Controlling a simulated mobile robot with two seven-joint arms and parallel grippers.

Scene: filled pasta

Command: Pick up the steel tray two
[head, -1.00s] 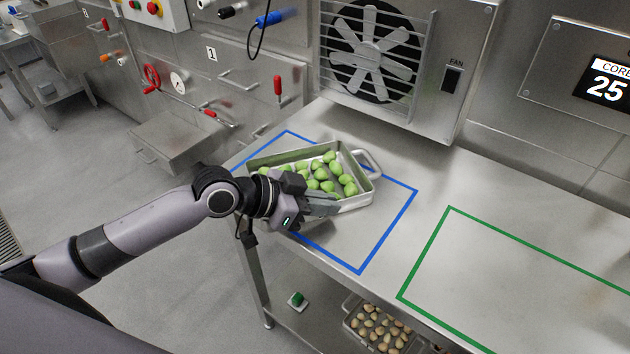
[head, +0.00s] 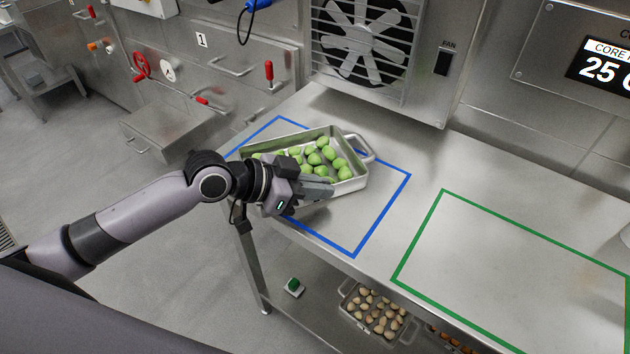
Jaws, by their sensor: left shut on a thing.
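A rectangular steel tray (head: 352,183) holding many green filled pasta pieces (head: 322,148) sits on the steel table, within the blue outline and near its left part. A loop handle (head: 362,149) shows at its right end. My left gripper (head: 318,190) is at the tray's near side, its fingers shut on the tray there. The gripper hides the near left part of the tray and the exact spot of the grip. No number can be read on the tray. My right gripper is not in view.
A blue outline (head: 383,213) surrounds the tray's area; an empty green outline (head: 418,233) lies to the right. A fan unit (head: 375,50) stands behind. A second tray of pale brown pieces (head: 372,312) sits on the lower shelf. The right tabletop is mostly clear.

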